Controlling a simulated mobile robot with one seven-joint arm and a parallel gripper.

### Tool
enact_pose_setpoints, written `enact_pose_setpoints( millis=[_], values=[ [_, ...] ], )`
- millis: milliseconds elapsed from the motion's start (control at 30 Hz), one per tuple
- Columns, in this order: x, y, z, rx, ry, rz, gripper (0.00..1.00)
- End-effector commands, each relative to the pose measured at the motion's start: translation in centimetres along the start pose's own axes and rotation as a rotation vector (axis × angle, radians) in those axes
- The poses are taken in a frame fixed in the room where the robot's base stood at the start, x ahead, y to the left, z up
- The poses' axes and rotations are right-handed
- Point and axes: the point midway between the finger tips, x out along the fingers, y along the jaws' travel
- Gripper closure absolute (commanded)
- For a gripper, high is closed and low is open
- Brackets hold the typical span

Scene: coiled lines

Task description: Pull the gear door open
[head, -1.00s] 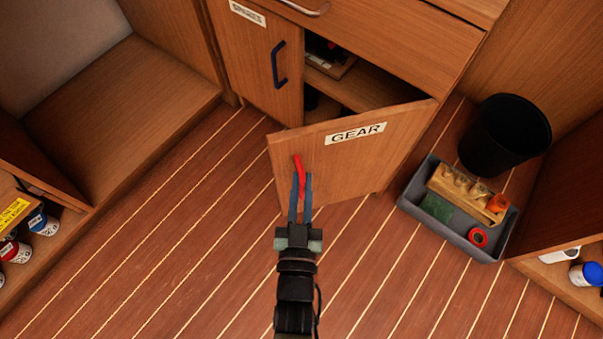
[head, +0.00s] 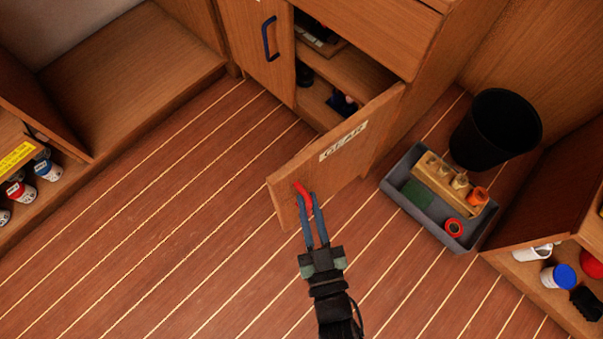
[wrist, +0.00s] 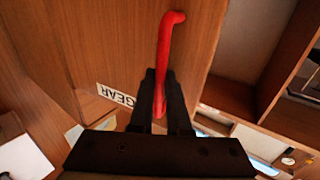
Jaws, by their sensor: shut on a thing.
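The gear door (head: 318,163) is a wooden cabinet door with a white "GEAR" label (head: 344,141). It stands well open, swung out from its hinge side on the right. Its red handle (head: 302,192) is near the free left edge. My gripper (head: 310,205) is shut on the red handle. In the wrist view the dark fingers (wrist: 160,98) close on either side of the red handle (wrist: 166,45), whose upper part sticks out beyond them. The lower end of the handle is partly hidden by the fingers.
Dark items lie on the shelves inside the opened cabinet (head: 352,84). A grey tray (head: 395,195) with bottles and red tape sits on the floor right of the door, beside a black bin (head: 497,130). The plank floor (head: 170,230) at left is clear.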

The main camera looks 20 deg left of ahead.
Motion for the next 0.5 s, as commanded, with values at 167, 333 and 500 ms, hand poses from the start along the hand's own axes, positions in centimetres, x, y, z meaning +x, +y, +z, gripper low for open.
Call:
enact_pose_setpoints(
  millis=[167,333,500],
  values=[
    [-1.4,1.5,-0.1,0.0,0.0,0.014,1.0],
    [-2.1,2.1,-0.1,0.002,0.0,0.018,1.0],
    [-2.4,2.4,-0.1,0.001,0.001,0.02,1.0]
  ],
)
